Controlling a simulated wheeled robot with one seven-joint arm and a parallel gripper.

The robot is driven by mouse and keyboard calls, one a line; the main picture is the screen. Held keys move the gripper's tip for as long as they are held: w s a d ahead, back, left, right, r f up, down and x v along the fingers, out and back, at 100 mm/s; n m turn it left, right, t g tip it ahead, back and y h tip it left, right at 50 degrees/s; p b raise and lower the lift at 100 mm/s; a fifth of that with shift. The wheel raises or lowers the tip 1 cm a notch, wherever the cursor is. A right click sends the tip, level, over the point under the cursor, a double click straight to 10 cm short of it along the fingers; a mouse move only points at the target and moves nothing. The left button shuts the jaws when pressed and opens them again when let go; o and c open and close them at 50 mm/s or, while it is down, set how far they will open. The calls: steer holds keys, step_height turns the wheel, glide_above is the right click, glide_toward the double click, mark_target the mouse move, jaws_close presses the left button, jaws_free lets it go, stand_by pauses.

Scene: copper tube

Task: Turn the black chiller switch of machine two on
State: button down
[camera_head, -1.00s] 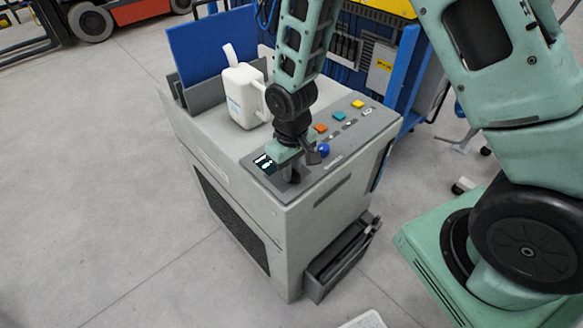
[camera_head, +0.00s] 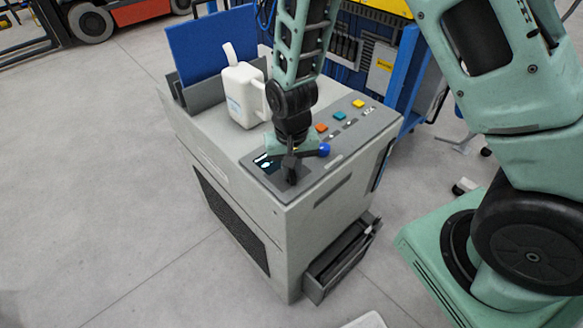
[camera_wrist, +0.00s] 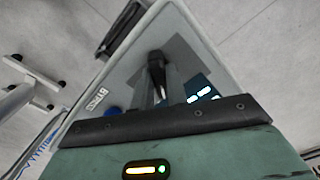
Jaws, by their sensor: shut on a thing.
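The grey machine (camera_head: 240,215) has a dark control panel (camera_head: 318,172) on its top. My gripper (camera_head: 290,172) points down at the panel's near left corner. In the wrist view, my gripper (camera_wrist: 158,82) is shut on the black switch (camera_wrist: 156,63), which stands up from a dark grey plate. In the head view the switch is mostly hidden by my gripper. A lit display (camera_wrist: 201,93) is beside it in the wrist view. I cannot read the switch's position marks.
A blue knob (camera_head: 324,150) stands close to my gripper, with orange (camera_head: 321,128), teal and yellow buttons beyond. A white jug (camera_head: 242,95) stands on the machine top just behind my arm. An open tray (camera_head: 340,262) juts from the machine's side.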

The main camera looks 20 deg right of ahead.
steer(key=m+p, duration=0.1)
steer(key=m, duration=0.4)
steer(key=shift+m, duration=0.4)
stand_by(0.3)
steer(key=c, duration=1.4)
jaws_free()
step_height(320, 180, up, 18)
steer(key=shift+f+b, duration=0.25)
steer(key=shift+b, duration=0.15)
